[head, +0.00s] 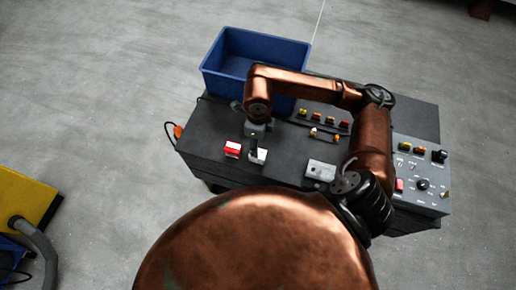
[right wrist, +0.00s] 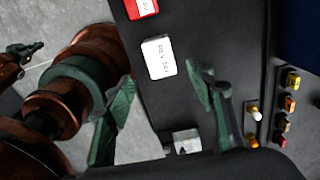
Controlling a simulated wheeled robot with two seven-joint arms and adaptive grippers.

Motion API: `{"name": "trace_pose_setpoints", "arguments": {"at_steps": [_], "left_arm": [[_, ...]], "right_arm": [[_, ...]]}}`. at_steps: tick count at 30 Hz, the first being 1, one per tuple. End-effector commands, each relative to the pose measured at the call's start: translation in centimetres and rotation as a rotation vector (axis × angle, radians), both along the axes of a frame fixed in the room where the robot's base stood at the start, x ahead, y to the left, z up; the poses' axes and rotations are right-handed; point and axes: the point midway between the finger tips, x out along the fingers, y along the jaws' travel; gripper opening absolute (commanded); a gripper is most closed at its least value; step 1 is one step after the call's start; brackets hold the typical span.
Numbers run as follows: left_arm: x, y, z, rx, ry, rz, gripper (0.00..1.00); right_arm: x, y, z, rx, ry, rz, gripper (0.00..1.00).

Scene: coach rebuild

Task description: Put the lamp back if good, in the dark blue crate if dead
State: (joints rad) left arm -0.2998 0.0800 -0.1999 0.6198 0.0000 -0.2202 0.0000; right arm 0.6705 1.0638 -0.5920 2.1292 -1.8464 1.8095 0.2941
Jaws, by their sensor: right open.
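Two small lamps, one white-tipped (right wrist: 254,112) and one orange (right wrist: 252,140), show right of my fingers in the right wrist view. I cannot tell which lamp the task means, nor whether either is good. My right gripper (head: 256,142) is over the bench's left part, near a white labelled block (head: 260,157). My left gripper is not clearly seen.
A red block (head: 232,149) lies left of the white one. A grey box (head: 320,170) sits near the bench's front. A row of coloured pieces (head: 325,118) is at the back. A control panel (head: 422,170) with knobs is at right. A yellow object (head: 25,195) stands on the floor.

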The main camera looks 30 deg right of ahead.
Motion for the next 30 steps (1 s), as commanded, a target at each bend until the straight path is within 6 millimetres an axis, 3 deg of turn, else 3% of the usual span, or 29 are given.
{"name": "trace_pose_setpoints", "arguments": {"at_steps": [7,30], "left_arm": [[0.0,0.0,-0.1,0.0,0.0,0.0,0.0],[0.0,0.0,-0.1,0.0,0.0,0.0,0.0]], "right_arm": [[0.0,0.0,2.1,0.001,0.001,0.0,0.5],[0.0,0.0,2.2,0.001,0.001,0.0,0.5]]}}
